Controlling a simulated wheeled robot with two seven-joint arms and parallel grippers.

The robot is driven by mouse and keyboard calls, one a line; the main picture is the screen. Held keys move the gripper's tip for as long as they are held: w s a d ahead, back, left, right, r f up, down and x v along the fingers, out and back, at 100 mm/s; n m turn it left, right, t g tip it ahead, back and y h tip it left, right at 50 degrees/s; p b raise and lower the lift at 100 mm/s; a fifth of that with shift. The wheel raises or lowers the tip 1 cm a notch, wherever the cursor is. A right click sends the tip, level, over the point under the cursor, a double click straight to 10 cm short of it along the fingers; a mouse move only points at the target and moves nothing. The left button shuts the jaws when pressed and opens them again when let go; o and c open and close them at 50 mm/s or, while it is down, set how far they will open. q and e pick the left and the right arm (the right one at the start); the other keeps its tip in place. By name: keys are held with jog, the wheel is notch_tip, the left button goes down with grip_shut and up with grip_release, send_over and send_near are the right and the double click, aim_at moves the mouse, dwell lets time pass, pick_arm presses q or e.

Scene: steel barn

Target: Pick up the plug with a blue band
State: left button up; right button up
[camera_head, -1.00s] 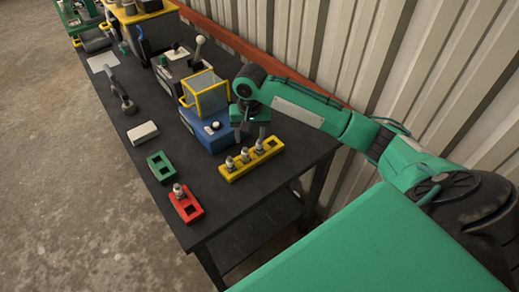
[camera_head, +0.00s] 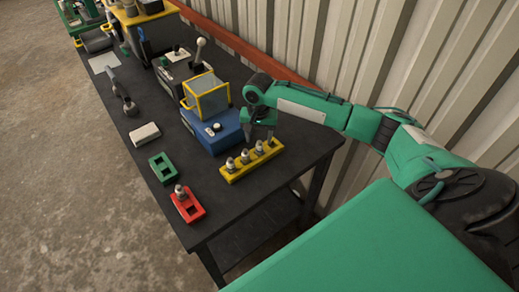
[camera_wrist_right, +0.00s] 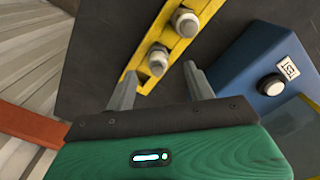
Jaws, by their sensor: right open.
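A yellow rack (camera_head: 231,176) near the table's right end holds three pale plugs in a row: a near plug (camera_head: 231,164), a middle plug (camera_head: 245,155) and a far plug (camera_head: 259,147). Another plug (camera_head: 180,190) stands in the red rack (camera_head: 191,211). I cannot make out a blue band on any of them. My right gripper (camera_head: 261,133) is open over the far end of the yellow rack. In the right wrist view, its fingers (camera_wrist_right: 160,72) are spread to either side of one plug (camera_wrist_right: 157,61), without visible contact. A second plug (camera_wrist_right: 186,22) is beyond it. My left gripper is not in view.
A blue box (camera_head: 213,136) with a button and yellow-framed screen stands close beside the rack. A green rack (camera_head: 162,168) looks empty. A white block (camera_head: 145,134) and a dark-handled tool (camera_head: 127,103) lie farther left. The corrugated wall (camera_head: 400,60) runs behind the table.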

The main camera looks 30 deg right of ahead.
aim_at(260, 141)
notch_tip(260, 141, down, 4)
jog(key=shift+s+d+r+p, duration=0.1)
jog(key=shift+s+r+p, duration=0.1)
jog(key=shift+p, duration=0.6)
jog(key=shift+w+f, duration=0.1)
jog(key=shift+f, duration=0.4)
jog(key=c, duration=1)
jog(key=shift+c, duration=0.2)
jog(key=shift+r, duration=0.15)
notch_tip(260, 141, up, 22)
jog(key=b, duration=0.1)
jog(key=shift+r, duration=0.15)
